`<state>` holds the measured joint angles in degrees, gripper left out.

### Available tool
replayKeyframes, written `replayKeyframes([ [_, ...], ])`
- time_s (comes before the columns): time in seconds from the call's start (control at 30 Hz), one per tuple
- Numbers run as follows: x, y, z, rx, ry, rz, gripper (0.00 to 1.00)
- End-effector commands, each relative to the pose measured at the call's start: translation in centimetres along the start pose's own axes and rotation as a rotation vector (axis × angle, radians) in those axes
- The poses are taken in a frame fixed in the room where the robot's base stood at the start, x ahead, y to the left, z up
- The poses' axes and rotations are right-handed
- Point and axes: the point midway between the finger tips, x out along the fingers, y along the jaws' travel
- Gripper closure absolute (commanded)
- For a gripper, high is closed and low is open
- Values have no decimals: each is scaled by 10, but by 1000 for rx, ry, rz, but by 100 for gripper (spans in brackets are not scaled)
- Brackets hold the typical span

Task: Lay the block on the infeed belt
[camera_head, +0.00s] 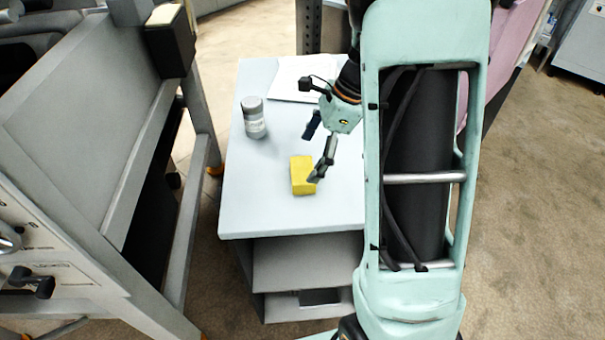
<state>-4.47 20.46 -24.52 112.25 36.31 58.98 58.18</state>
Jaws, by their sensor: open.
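The yellow block (301,176) stands on the pale top of a small cabinet (262,205) in the middle of the view. My gripper (313,155) is open, with its fingers spread. One finger is at the block's right side; I cannot tell whether it touches. The other finger is behind the block and a little higher in the picture. A large grey machine (90,130) stands at the left; I cannot tell which part of it is the infeed belt.
A grey jar (254,117) stands on the cabinet behind and left of the block. A white sheet (290,84) lies at the cabinet's back. The machine's panel with knobs (35,260) is at lower left. My arm covers the cabinet's right side. The cabinet's front left is clear.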

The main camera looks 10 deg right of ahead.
Motion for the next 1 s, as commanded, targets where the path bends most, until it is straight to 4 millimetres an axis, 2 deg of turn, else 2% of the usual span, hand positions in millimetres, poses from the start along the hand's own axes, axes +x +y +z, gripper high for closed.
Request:
replayKeyframes([
  [0.4, 51, -1, -2, -1, 0, 3, 7],
  [0.67, 53, -1, -1, -2, -1, 1, 7],
  [1.0, 53, -1, -2, -2, 0, 1, 44],
])
